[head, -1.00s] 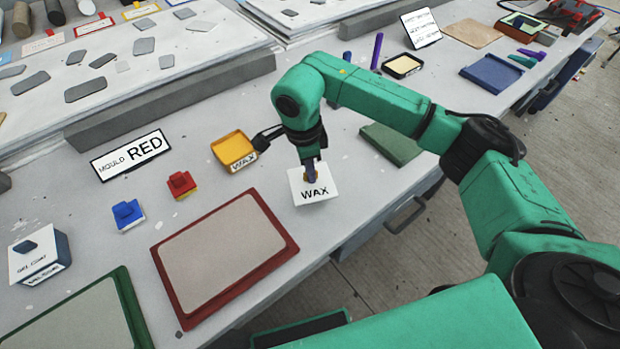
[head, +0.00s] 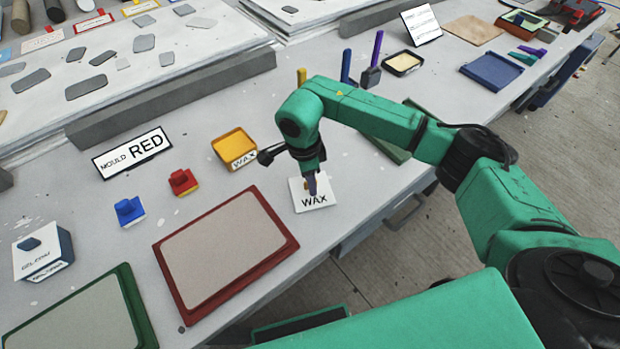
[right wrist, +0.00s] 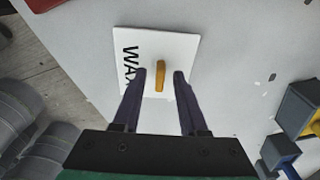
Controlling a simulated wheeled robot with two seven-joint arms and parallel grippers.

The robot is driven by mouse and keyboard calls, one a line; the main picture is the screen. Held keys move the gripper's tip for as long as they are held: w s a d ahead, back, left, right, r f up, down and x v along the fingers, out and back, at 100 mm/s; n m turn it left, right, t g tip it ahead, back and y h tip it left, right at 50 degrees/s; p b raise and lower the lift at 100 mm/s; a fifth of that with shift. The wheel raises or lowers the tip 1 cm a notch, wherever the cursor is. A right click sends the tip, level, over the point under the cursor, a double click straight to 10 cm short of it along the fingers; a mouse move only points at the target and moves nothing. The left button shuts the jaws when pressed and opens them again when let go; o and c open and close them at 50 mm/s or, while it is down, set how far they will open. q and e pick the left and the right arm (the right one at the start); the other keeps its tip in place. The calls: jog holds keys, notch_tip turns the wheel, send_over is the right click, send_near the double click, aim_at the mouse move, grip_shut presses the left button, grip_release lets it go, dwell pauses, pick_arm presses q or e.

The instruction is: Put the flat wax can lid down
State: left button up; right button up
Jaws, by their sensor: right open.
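The white wax can lid (head: 322,200) lies flat on the bench near its front edge, right of the red-framed mould. In the right wrist view the lid (right wrist: 182,50) shows its WAX lettering and a yellow-orange handle (right wrist: 160,76) standing at its middle. My right gripper (head: 311,188) is just above the lid. In the right wrist view the fingers (right wrist: 160,74) are open, one on each side of the handle, with gaps visible. The wax can (head: 235,146), yellow and open-topped, stands behind and left of the lid. My left gripper is not in view.
The red-framed mould (head: 290,250) lies to the left of the lid. A RED mould sign (head: 132,152), red block (head: 183,181), blue block (head: 129,211) and gel coat box (head: 42,252) stand further left. A green board (head: 392,150) lies right, behind my arm.

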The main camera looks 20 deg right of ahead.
aim_at(306, 183)
jog(key=shift+w+a+r+b, duration=0.1)
jog(key=shift+r+b, duration=0.25)
jog(key=shift+r, duration=0.1)
notch_tip(306, 183, up, 11)
jog(key=a+b, duration=0.1)
jog(key=b, duration=0.1)
jog(key=shift+b, duration=0.3)
